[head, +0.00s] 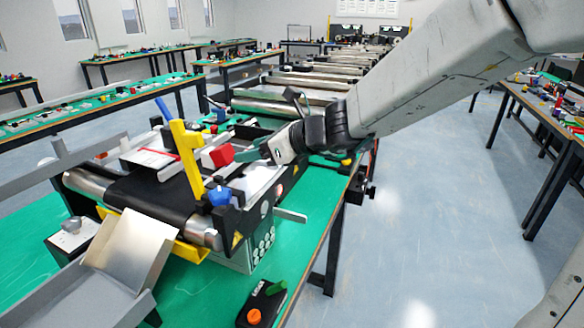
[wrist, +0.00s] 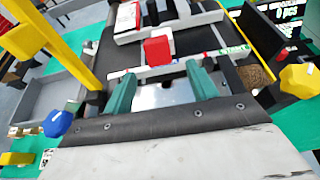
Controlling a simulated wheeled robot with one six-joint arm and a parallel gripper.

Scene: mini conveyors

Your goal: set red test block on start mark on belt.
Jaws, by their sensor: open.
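The red test block (head: 222,155) is a small red cube near the black conveyor belt (head: 158,200). In the wrist view the red test block (wrist: 158,50) sits just beyond a white bar. My gripper (head: 246,153) has green fingers and comes in from the right, just short of the block. In the wrist view my gripper (wrist: 161,74) is open and empty, with its fingers apart and the block in line with the gap, ahead of the tips. What the block rests on is not clear.
A yellow upright post (head: 187,160) stands beside the belt, with a blue knob (head: 220,196) near its foot. A metal chute (head: 130,250) is at the front left. A control box with an orange knob (head: 254,316) lies on the green bench top (head: 205,295).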

